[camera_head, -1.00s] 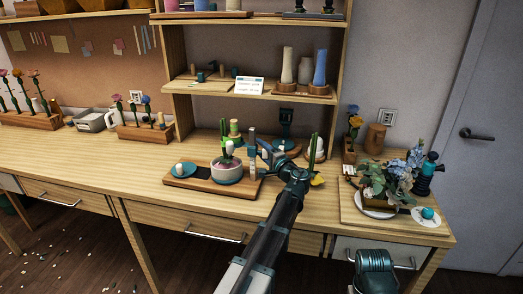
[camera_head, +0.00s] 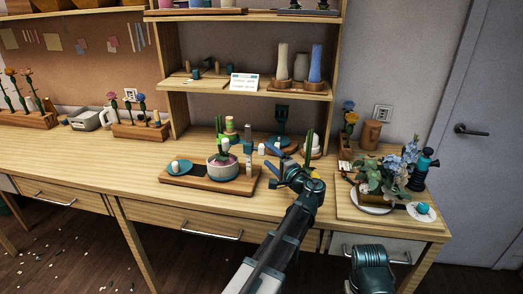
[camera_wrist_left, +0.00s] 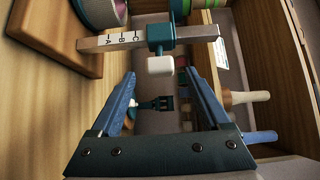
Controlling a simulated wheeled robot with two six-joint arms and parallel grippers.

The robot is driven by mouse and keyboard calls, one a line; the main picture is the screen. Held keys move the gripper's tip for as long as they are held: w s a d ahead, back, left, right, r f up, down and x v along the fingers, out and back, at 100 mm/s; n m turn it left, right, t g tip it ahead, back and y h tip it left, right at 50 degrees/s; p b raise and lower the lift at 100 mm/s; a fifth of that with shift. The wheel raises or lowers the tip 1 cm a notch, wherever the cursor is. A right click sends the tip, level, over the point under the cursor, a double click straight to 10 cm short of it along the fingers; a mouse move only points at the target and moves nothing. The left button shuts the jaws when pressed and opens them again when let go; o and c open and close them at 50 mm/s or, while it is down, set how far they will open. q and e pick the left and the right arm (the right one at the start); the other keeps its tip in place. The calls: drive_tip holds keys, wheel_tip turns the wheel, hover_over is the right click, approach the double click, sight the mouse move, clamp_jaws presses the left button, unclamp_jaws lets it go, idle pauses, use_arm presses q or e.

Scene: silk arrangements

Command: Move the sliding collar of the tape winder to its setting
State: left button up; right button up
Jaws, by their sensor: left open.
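The tape winder's wooden base (camera_head: 205,183) stands on the bench, with a bowl (camera_head: 222,167) and an upright post (camera_head: 249,162) on it. In the left wrist view the post (camera_wrist_left: 97,43) lies sideways and bears the marks A, B and C. The teal sliding collar (camera_wrist_left: 160,35) sits around it beyond C, towards the post's free end, with a white knob (camera_wrist_left: 160,66) facing me. My left gripper (camera_head: 268,157) is open beside the post. In the wrist view its fingertips (camera_wrist_left: 159,78) are apart, with the knob just ahead between them. My right gripper does not show.
A flower arrangement (camera_head: 385,180) stands on a board at the right. Shelves with vases (camera_head: 315,65) rise behind. Flower stands (camera_head: 140,130) are at the left. The bench front left of the winder is clear.

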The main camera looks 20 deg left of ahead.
use_arm(q)
drive_tip(key=v, duration=0.6)
idle(0.3)
drive_tip(key=s+f+g+h, duration=0.1)
drive_tip(key=s+f, duration=0.1)
drive_tip(key=s+d+f+n+g+h+p, duration=0.1)
drive_tip(key=s+f, duration=0.1)
drive_tip(key=s+d+f+n+g+h, duration=0.1)
drive_tip(key=s+f, duration=0.1)
drive_tip(key=f, duration=0.1)
drive_tip(key=shift+d, duration=0.25)
drive_tip(key=s+d+f+g+h+p, duration=0.1)
drive_tip(key=s+d+f+g+h, duration=0.2)
drive_tip(key=s+d, duration=0.6)
drive_tip(key=s+d+f+g+h+p, duration=0.2)
drive_tip(key=s+d+f+g+h, duration=0.2)
drive_tip(key=s+d+f+h, duration=0.3)
drive_tip(key=s+d, duration=0.2)
drive_tip(key=s, duration=0.1)
drive_tip(key=shift+s+f+n+h, duration=0.2)
drive_tip(key=shift+f+n+h, duration=0.2)
drive_tip(key=shift+d, duration=0.1)
